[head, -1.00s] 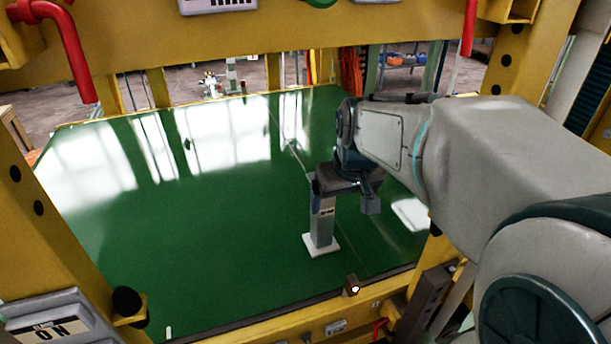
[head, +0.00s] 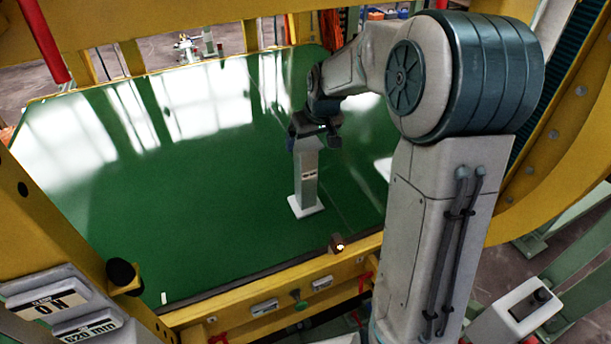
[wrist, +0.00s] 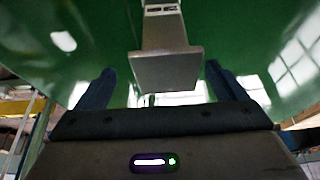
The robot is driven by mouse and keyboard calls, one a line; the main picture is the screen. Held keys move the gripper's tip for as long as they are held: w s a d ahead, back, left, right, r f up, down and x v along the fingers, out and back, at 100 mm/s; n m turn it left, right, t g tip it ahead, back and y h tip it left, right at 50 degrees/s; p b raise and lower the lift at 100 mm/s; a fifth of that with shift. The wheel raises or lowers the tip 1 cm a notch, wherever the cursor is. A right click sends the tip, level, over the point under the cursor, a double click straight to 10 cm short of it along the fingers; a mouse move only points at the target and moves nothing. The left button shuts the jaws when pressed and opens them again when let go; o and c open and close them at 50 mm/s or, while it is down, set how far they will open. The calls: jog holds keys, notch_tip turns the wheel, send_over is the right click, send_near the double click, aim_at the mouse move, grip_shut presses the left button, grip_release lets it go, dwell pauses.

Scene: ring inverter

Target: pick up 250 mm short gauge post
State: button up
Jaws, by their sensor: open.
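The short gauge post (head: 307,178) is a light grey upright column with a dark label and a white square foot, standing on the green table near its front edge. My gripper (head: 315,141) is open at the top of the post. In the head view, its two dark fingers show to either side of the post's upper end. In the wrist view, the post's grey end face (wrist: 166,72) lies ahead, between the lines of the open fingers (wrist: 158,82), with space on both sides. I cannot tell whether the fingertips reach past that end. Nothing is gripped.
The glossy green table (head: 220,215) is clear to the left of the post. A white plate (head: 384,167) lies to its right, partly behind my arm.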

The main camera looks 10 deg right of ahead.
aim_at(306, 176)
jog(key=shift+a+p+x, duration=0.2)
jog(key=shift+p+x, duration=0.2)
jog(key=shift+x, duration=1)
jog(key=shift+a+p+x, duration=0.2)
jog(key=shift+p+x, duration=0.2)
jog(key=shift+x, duration=1)
jog(key=shift+r, duration=0.1)
jog(key=c, duration=1.9)
jog(key=shift+c, duration=0.2)
